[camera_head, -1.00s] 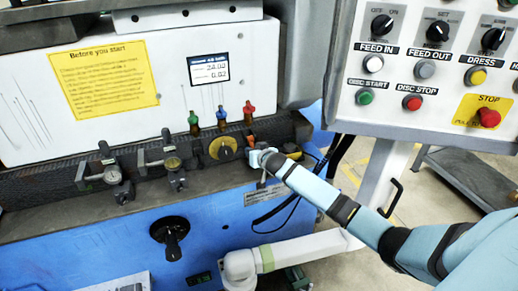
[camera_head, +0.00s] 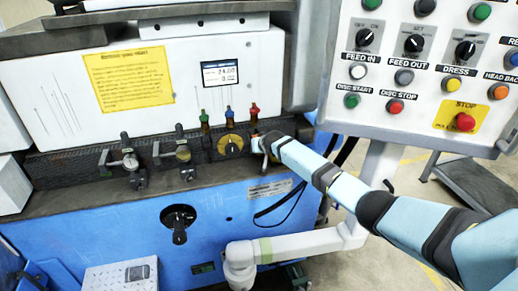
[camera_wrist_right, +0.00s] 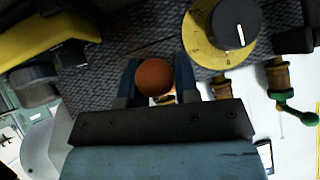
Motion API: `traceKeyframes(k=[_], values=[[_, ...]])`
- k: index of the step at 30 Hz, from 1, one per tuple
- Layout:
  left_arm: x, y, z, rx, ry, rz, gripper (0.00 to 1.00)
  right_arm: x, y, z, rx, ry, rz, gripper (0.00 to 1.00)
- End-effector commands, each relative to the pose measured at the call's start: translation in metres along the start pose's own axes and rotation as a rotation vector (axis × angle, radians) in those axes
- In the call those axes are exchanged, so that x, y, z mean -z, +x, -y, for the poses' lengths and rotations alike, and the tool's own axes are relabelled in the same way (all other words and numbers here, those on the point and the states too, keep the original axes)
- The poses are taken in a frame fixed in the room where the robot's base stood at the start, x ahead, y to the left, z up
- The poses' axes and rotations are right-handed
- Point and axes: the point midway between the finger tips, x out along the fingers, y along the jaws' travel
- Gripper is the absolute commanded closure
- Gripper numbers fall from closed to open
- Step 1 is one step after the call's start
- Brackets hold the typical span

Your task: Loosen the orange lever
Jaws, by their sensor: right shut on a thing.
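The orange lever (camera_head: 254,138) is on the front rail of the grinder, just right of the yellow dial (camera_head: 231,145). In the right wrist view its round orange end (camera_wrist_right: 154,77) sits between the two fingers. My right gripper (camera_head: 259,145) is shut on it; the fingertips (camera_wrist_right: 154,72) flank the orange end on both sides. The rest of the lever is mostly hidden by the gripper. My left gripper is not in view.
Green, blue and red-topped valves (camera_head: 229,117) stand behind the dial. Two gauge fixtures (camera_head: 131,163) are farther left on the rail. The control panel (camera_head: 420,75) hangs at the upper right, above my right arm. A black handwheel (camera_head: 179,222) is on the blue front.

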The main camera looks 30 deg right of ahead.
Motion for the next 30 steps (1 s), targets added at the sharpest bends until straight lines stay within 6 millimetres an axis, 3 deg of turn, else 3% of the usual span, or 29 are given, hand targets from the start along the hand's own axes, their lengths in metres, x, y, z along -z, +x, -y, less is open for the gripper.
traceKeyframes(k=[12,13,14,24,30], values=[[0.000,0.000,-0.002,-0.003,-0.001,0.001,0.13,-0.001,0.001,0.000,-0.002,0.001,0.009,1.00],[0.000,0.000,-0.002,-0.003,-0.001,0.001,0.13,-0.001,0.001,0.000,-0.002,0.001,0.009,0.66],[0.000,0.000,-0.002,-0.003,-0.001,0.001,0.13,-0.001,0.001,0.000,-0.002,0.001,0.009,0.60],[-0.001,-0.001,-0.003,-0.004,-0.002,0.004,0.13,0.000,-0.001,0.000,-0.001,0.001,0.006,0.59],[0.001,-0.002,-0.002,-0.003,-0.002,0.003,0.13,0.000,-0.021,0.000,0.000,-0.001,0.004,0.59]])
